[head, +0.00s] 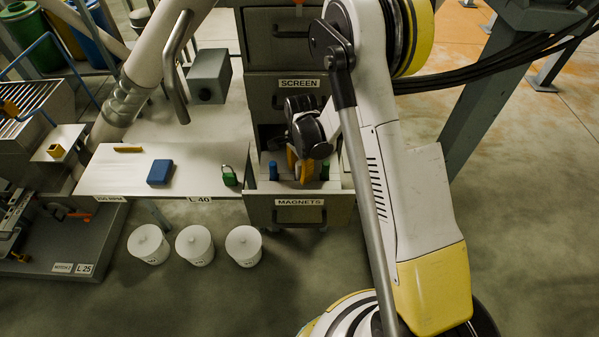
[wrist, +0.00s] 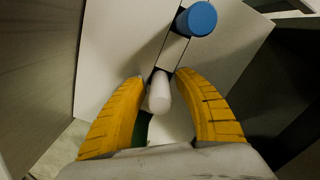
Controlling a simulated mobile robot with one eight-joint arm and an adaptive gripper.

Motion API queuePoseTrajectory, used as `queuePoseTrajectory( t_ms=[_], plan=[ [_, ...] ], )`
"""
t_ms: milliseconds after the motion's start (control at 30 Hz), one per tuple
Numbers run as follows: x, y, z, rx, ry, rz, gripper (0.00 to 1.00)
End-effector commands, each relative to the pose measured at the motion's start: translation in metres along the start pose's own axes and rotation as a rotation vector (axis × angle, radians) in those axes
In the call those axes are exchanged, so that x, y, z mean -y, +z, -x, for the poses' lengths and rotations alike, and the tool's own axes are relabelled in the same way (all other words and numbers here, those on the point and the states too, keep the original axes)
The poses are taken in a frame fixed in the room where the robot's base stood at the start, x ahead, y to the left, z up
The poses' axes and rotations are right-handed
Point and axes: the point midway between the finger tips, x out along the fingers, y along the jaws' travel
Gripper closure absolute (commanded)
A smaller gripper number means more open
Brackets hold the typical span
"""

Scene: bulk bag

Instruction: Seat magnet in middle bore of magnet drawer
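The magnet drawer (head: 287,213), labelled MAGNETS, is pulled out. In the head view, a blue-topped piece (head: 273,171) stands at its left and a darker one (head: 325,171) at its right. My gripper (head: 303,178) points down into the drawer between them. In the wrist view, a pale rounded rod (wrist: 158,94), seemingly the magnet, stands between the yellow fingers of my gripper (wrist: 161,76). Narrow gaps show beside the rod, so the fingers look open around it. A blue cap (wrist: 196,19) lies beyond the fingertips. The rod's lower end and middle bore are hidden.
Left of the drawer, a pale bench (head: 110,176) carries a blue block (head: 160,172) and a green padlock-like item (head: 229,176). Several white tubs (head: 244,246) stand on the floor below.

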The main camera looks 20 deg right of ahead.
Motion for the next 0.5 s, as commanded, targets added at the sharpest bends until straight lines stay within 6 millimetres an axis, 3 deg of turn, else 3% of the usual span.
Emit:
queuePoseTrajectory(
  t_ms=[333, 500],
  plan=[
    [0.0, 0.0, 0.004, 0.0, 0.0, 0.0, 0.62],
    [0.0, 0.0, 0.03, 0.0, 0.0, 0.0, 0.62]
  ],
)
